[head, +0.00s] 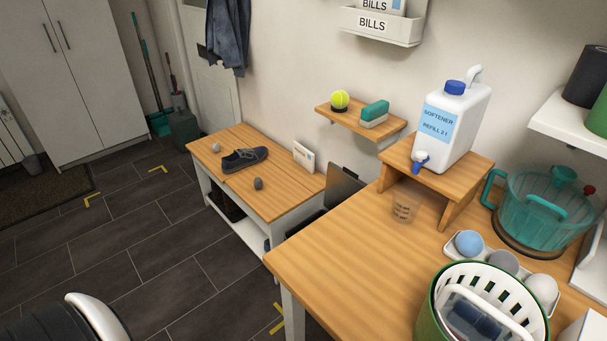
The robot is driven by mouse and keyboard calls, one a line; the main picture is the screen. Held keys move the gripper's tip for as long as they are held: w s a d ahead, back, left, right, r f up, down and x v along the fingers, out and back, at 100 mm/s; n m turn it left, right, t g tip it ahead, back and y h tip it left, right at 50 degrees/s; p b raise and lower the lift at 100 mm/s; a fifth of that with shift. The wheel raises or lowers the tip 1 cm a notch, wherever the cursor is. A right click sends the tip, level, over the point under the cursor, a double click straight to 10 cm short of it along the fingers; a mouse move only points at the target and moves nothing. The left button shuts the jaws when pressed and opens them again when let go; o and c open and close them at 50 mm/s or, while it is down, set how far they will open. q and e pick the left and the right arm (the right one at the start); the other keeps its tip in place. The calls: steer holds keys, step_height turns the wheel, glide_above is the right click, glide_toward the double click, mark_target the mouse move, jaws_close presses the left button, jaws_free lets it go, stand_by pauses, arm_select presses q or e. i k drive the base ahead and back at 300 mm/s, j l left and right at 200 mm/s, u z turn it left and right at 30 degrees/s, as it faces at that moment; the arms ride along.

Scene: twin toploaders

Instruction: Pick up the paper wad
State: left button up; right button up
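Two small crumpled-looking lumps lie on the low wooden bench (284,197). One is a light grey lump (216,148) near the bench's far left corner. The other is a darker grey lump (258,183) nearer the front, to the right of a dark shoe (244,159). Both are too small for me to tell for certain which is the paper wad. They lie apart from each other, with nothing touching them. Neither my left nor my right gripper shows in this view.
A wooden table (330,255) fills the right front, with a softener jug (458,125) on a riser, a clear cup (405,207), a teal lidded pot (540,210), a tray of balls (461,259) and a green-white basket (440,300). Dark floor (150,250) is open left of the bench.

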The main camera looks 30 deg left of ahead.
mark_target(258, 185)
steer(key=i+j+z, duration=0.15)
steer(key=j+z, duration=0.2)
steer(key=j, duration=0.65)
steer(key=j+z, duration=0.35)
steer(key=j, duration=0.65)
steer(key=k+j+z, duration=0.1)
steer(key=j+z, duration=0.25)
steer(key=j, duration=0.65)
